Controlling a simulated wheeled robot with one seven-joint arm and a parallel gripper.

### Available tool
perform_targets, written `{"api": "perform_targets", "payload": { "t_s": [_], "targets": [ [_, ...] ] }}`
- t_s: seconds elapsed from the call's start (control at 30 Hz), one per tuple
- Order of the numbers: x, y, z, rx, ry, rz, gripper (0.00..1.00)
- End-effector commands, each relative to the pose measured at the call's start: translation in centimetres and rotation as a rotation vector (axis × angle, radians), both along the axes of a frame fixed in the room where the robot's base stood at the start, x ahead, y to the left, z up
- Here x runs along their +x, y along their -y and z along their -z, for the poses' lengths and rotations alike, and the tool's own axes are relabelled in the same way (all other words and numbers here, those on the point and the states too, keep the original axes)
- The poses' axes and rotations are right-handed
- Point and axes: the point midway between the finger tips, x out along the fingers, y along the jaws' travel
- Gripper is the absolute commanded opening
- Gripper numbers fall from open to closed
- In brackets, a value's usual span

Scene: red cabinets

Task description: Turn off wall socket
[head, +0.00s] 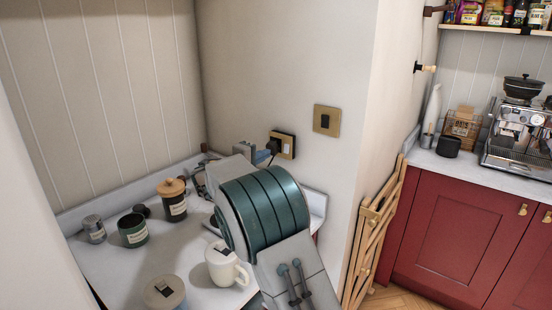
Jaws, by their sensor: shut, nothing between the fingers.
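The wall socket (287,143) is a brass plate on the beige wall, with a dark plug and cable at its left side. Its switch position is too small to tell. My gripper (262,156) is partly hidden behind my large teal and white arm link. It appears just left of and below the socket, close to the plug. It is shut and holds nothing. Whether it touches the socket or plug I cannot tell. A second brass plate (326,120) with a dark switch is on the wall to the right.
A white counter (110,262) holds a green jar (133,231), a dark jar with a wooden lid (173,200), a white mug (225,263) and a lidded pot (164,293). A folded wooden rack (372,235) leans by the wall corner. Red cabinets (455,225) stand at right.

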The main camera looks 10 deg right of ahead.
Motion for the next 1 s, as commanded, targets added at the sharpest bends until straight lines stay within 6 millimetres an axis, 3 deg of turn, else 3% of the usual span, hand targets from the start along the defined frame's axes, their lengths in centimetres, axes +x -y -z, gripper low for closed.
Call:
{"api": "perform_targets", "payload": {
  "t_s": [0.3,0.83,1.0],
  "targets": [
    [-3.7,-3.3,-0.3,0.0,-0.001,0.006,0.0],
    [-4.2,-3.9,-0.4,0.0,-0.002,0.007,0.0],
    [-7.2,1.0,0.2,0.124,-0.089,0.091,0.0]
  ]
}}
